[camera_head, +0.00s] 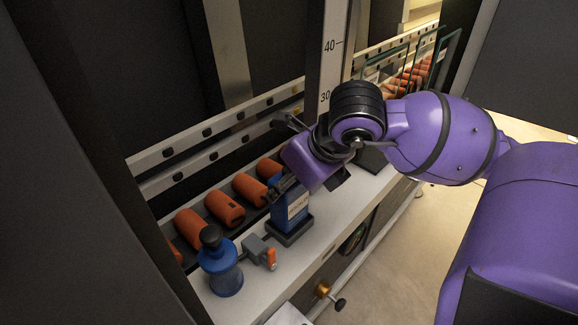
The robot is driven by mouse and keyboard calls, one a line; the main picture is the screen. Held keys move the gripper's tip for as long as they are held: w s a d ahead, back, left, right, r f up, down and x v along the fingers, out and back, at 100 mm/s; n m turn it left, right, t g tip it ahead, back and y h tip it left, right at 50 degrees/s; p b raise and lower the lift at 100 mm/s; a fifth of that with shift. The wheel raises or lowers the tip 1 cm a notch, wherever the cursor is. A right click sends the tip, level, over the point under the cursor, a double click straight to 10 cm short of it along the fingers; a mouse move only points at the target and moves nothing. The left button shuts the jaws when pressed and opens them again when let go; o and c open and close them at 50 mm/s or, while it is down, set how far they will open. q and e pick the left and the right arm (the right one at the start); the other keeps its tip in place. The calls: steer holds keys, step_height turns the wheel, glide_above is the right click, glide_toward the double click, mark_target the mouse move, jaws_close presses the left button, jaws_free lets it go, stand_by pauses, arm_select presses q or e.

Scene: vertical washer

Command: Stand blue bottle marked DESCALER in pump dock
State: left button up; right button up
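The label's print is too small to read surely. Its base is in or on a dark, low holder (290,231), which looks like the pump dock. My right gripper (284,187) is at the bottle's top, with a dark finger beside its upper part. The purple gripper body hides the bottle's cap and part of the fingers, so I cannot tell whether it grips. My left gripper is out of view.
A round blue bottle (221,271) with a black cap stands left of the dock. A grey fitting with an orange lever (271,258) sits between them. Several orange rollers (225,207) line the back. A vertical scale post (326,60) rises behind my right arm.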

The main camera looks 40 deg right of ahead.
steer(key=shift+f+b, duration=0.8)
steer(key=shift+f, duration=0.4)
steer(key=o, duration=1.8)
steer(key=shift+v, duration=3.7)
